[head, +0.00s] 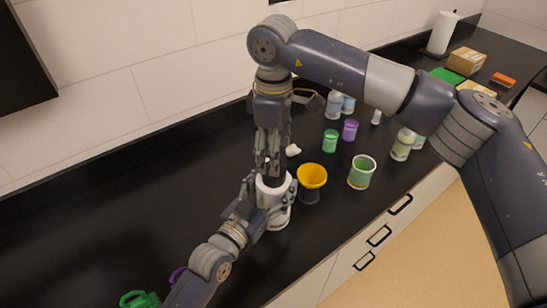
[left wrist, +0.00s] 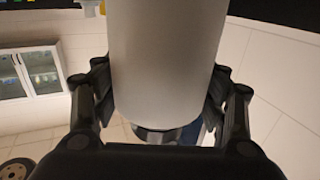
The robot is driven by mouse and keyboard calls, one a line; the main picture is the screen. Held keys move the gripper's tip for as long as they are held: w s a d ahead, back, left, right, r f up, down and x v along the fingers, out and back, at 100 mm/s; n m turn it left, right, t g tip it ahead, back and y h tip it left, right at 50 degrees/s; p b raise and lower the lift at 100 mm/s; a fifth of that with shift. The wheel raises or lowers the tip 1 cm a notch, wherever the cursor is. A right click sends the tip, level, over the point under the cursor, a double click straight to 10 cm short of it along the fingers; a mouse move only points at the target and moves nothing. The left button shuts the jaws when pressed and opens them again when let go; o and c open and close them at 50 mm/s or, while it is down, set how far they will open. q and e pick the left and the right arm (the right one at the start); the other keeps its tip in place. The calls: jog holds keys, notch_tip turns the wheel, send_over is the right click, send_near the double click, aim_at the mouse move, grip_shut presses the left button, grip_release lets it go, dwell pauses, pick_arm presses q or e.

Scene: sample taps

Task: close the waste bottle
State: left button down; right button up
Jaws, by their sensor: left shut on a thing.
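The waste bottle appears to be the white bottle (head: 277,221) on the dark counter in the head view. My left gripper (head: 273,194) comes in from the lower left and is shut around its upper body. In the left wrist view, the plain white bottle wall (left wrist: 166,62) fills the space between the two fingers. My right gripper (head: 268,165) points straight down right over the bottle's top. Its fingers are close together, and I cannot tell whether they hold a cap or touch the bottle. The bottle's mouth is hidden behind them.
A yellow funnel-shaped cup (head: 312,177) on a dark base stands just right of the bottle. A green-filled jar (head: 362,172) is further right. A small white piece (head: 293,150), green (head: 330,141) and purple (head: 350,130) containers lie behind. The counter's left middle is clear.

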jog(key=shift+c, duration=0.2)
jog(key=n, duration=0.6)
jog(key=shift+r, duration=0.25)
jog(key=n, duration=0.5)
jog(key=shift+r, duration=0.15)
jog(key=n, duration=0.4)
jog(key=shift+r+n, duration=0.2)
jog(key=shift+n, duration=0.2)
jog(key=n, duration=0.4)
jog(key=shift+r+n, duration=0.2)
jog(key=shift+n, duration=0.1)
jog(key=n, duration=0.4)
jog(key=shift+r+n, duration=0.2)
jog(key=shift+n, duration=0.2)
jog(key=n, duration=0.6)
jog(key=shift+r, duration=0.2)
jog(key=n, duration=0.4)
jog(key=shift+r+n, duration=0.2)
jog(key=shift+n, duration=0.2)
jog(key=n, duration=0.5)
jog(key=shift+r+n, duration=0.2)
jog(key=shift+n, duration=0.2)
